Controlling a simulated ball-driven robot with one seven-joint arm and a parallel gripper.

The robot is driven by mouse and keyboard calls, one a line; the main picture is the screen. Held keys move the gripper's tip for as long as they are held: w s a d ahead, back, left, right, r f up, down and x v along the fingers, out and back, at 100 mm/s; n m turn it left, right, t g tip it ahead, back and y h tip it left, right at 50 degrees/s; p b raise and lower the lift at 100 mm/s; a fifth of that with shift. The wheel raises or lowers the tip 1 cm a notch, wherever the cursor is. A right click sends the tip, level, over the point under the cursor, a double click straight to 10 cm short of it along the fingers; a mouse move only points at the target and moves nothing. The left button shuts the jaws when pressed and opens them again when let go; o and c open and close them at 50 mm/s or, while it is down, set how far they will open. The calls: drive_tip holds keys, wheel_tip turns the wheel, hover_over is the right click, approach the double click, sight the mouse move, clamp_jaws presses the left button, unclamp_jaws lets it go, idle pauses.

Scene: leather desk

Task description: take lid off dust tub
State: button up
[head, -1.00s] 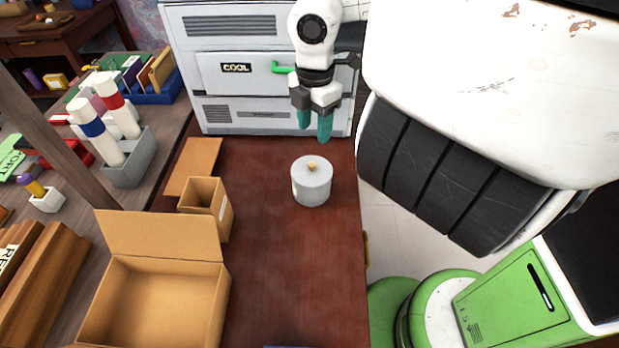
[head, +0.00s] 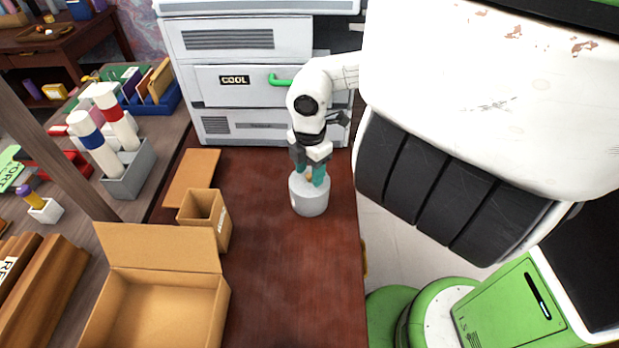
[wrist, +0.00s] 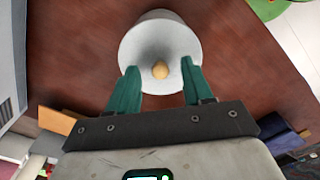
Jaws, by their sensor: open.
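The dust tub (head: 309,202) is a pale grey cylinder standing upright on the desk, right of the open cardboard boxes. Its lid (wrist: 160,45) is on it, with a small tan knob (wrist: 160,70) at the centre. My gripper (head: 314,176) is open with its teal fingers pointing down at the lid. In the wrist view my gripper (wrist: 160,88) has one finger on each side of the knob, with a gap on both sides. The knob is partly hidden by the fingers in the head view.
The dark red desk top (head: 280,290) is clear in front of the tub. An open cardboard box (head: 160,310) and a small tan box (head: 205,215) stand to the left. A white cabinet (head: 240,85) with a green handle stands behind.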

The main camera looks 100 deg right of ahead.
drive_tip(key=shift+f, duration=0.25)
drive_tip(key=shift+c, duration=0.4)
clamp_jaws()
